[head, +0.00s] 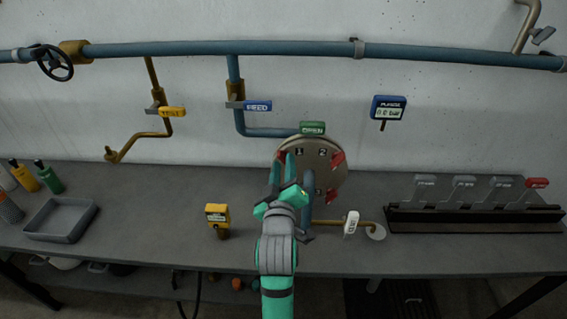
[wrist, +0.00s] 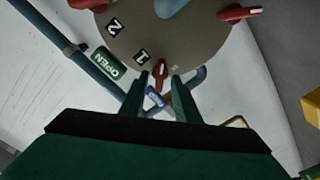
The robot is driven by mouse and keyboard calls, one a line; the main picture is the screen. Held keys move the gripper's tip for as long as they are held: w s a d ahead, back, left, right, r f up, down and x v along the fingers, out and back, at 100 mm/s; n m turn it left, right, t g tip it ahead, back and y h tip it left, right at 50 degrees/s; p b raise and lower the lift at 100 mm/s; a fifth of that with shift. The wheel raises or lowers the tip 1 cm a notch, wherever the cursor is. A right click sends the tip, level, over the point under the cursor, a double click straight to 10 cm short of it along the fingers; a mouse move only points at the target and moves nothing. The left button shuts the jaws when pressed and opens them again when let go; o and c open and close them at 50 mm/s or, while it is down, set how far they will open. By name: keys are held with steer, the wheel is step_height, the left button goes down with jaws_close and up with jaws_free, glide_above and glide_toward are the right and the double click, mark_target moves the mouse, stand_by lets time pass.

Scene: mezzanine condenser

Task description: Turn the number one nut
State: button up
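A round brown plate (head: 325,168) stands upright in front of the wall, with numbers and red nuts around its face. In the wrist view the plate (wrist: 190,45) fills the top, and the number one label (wrist: 142,56) is near its lower edge. The red number one nut (wrist: 160,72) sits beside that label. My gripper (wrist: 159,80) is open, with a finger on each side of this nut; I cannot tell whether they touch it. In the head view my gripper (head: 283,168) covers the plate's left side and mostly hides the nut.
A green OPEN sign (head: 312,128) is at the plate's top. A blue FEED tag (head: 257,106) and a blue gauge (head: 388,107) are nearby. A yellow device (head: 217,215) and a white tag (head: 351,224) stand on the bench (head: 150,215). A lever rack (head: 475,218) is at right.

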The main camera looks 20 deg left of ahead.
steer(key=shift+x, duration=0.8)
steer(key=shift+c, duration=0.2)
jaws_close()
steer(key=shift+m, duration=0.4)
steer(key=m, duration=0.2)
steer(key=shift+m, duration=0.4)
steer(key=m, duration=0.3)
steer(key=shift+m, duration=0.3)
steer(key=m, duration=0.7)
steer(key=shift+d, duration=0.2)
